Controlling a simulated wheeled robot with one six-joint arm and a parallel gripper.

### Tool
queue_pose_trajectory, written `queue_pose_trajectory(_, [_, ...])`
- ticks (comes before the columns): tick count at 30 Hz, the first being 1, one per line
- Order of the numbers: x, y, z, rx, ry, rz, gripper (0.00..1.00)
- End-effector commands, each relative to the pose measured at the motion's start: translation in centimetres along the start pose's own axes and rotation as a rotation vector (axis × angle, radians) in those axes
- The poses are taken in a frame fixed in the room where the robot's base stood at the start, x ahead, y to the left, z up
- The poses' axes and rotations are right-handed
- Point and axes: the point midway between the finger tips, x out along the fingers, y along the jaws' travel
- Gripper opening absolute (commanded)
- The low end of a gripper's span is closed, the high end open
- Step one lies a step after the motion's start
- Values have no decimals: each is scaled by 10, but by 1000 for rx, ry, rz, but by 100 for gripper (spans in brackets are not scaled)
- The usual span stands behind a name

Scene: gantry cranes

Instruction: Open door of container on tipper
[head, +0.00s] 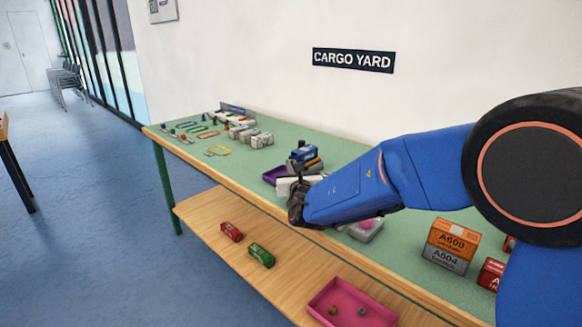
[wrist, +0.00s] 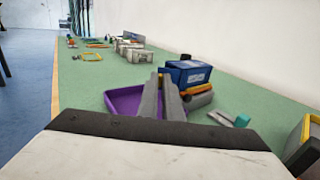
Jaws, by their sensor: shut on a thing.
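The blue container (wrist: 190,71) sits on the tipper (wrist: 202,91), which has orange and grey parts. The container also shows in the head view (head: 301,154), just past my gripper. In the wrist view my gripper's two grey fingers (wrist: 160,82) are close together at the container's left end. They are shut on the container's door side; the door itself and the held part are mostly hidden between the fingers. A purple tray (wrist: 122,101) lies behind and left of the fingers. In the head view my white gripper housing (head: 298,184) points toward the tipper.
Grey blocks (head: 262,140) and small coloured items stand farther left on the green table top (head: 330,147). An orange box (head: 452,237) stands at the right. A lower wooden shelf (head: 200,208) holds a red car, a green car and a pink tray (head: 340,318).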

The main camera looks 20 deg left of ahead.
Motion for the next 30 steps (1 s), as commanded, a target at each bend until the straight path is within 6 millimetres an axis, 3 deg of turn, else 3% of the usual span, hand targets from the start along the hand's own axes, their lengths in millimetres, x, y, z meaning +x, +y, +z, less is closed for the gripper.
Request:
queue_pose_trajectory(16, [-1, -1, 1, 0, -2, 17, 0])
queue_pose_trajectory(18, [0, -1, 1, 0, -2, 17, 22])
queue_pose_trajectory(19, [0, -1, 1, 0, -2, 17, 25])
queue_pose_trajectory(30, [-5, -1, 1, 0, -1, 18, 25])
